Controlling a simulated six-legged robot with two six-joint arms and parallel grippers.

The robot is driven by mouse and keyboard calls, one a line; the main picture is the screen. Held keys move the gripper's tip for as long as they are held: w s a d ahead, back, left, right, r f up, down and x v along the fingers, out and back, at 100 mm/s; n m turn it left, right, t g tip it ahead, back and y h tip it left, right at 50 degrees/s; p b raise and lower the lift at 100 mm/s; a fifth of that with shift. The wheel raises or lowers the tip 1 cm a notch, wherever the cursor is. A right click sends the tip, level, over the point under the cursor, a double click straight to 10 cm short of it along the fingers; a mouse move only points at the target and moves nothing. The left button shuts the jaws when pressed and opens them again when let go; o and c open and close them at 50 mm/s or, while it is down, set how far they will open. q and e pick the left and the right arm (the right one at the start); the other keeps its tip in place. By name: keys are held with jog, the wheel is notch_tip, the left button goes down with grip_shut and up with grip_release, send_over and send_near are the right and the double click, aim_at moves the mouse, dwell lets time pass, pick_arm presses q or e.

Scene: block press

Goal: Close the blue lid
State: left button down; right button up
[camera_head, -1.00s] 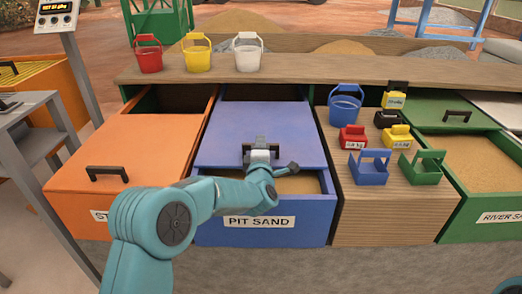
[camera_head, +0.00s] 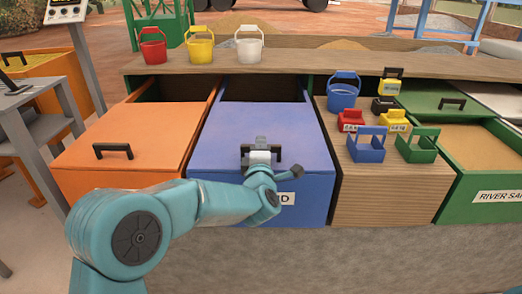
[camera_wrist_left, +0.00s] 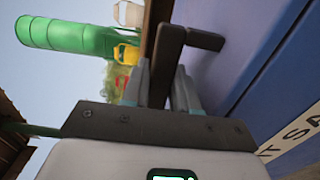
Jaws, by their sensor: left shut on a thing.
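The blue lid (camera_head: 225,130) lies flat on the blue pit sand bin (camera_head: 320,203) and reaches its front edge. No sand shows in that bin. A dark gap shows behind the lid's rear edge. My left gripper (camera_head: 261,150) is shut on the lid's black handle (camera_head: 246,163). In the left wrist view the handle (camera_wrist_left: 205,40) sits between the fingers (camera_wrist_left: 162,88), with the blue lid (camera_wrist_left: 240,45) beside it. My arm hides part of the bin's front label. My right gripper is not in view.
An orange lid (camera_head: 130,135) with a black handle is at the left. A wooden counter (camera_head: 385,190) with small baskets (camera_head: 366,146) and a blue bucket (camera_head: 343,92) stands close at the right. Red, yellow and white buckets (camera_head: 200,45) stand on the rear shelf.

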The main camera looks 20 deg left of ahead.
pick_arm(q)
jog(key=shift+d+f, duration=0.1)
jog(key=shift+f, duration=0.1)
jog(key=c, duration=1.1)
grip_release()
jog(key=shift+s, duration=0.1)
jog(key=shift+o, duration=0.7)
jog(key=shift+s+r, duration=0.15)
jog(key=shift+r, duration=0.05)
jog(key=shift+f, duration=0.1)
jog(key=v, duration=1.6)
